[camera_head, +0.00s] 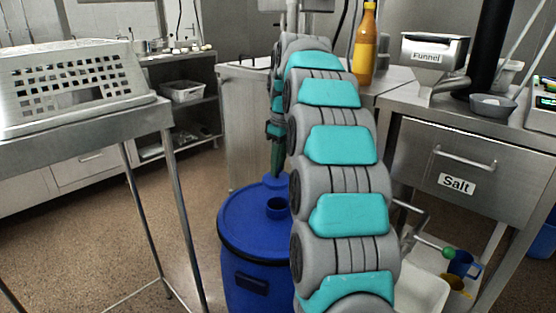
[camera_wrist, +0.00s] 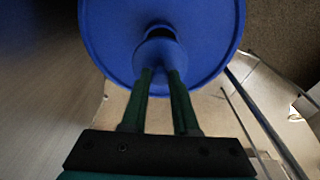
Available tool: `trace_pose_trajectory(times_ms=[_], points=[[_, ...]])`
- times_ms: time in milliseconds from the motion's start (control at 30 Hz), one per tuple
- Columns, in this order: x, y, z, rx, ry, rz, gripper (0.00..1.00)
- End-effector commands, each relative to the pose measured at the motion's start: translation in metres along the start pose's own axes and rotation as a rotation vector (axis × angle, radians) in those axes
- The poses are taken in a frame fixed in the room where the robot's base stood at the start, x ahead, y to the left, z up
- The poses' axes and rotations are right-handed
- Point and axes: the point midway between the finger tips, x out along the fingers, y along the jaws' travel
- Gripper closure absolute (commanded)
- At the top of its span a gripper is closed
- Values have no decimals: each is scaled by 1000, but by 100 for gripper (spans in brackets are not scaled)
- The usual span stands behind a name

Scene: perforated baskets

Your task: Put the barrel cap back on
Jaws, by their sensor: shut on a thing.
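The blue barrel (camera_head: 245,218) stands on the floor left of my arm, with a short round open neck (camera_head: 277,206) on its lid. My gripper (camera_head: 277,168) points down over the lid and is shut on a blue cap (camera_head: 275,183). In the head view the cap shows just behind and above the neck. In the wrist view the two green fingers of my gripper (camera_wrist: 160,74) hold the cap (camera_wrist: 160,55), which partly covers the dark opening (camera_wrist: 158,32) in the barrel lid (camera_wrist: 112,35). I cannot tell the exact gap between cap and neck.
A metal table (camera_head: 70,133) with a perforated basket (camera_head: 75,85) stands at left.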

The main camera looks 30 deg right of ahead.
Motion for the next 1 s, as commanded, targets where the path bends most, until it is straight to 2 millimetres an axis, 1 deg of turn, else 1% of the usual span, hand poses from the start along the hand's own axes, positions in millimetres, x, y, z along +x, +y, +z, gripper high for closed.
trace_pose_trajectory(times_ms=[600,800,1000], points=[[51,0,6,0,0,-1,100],[59,0,7,0,0,1,100],[59,0,7,0,0,1,100]])
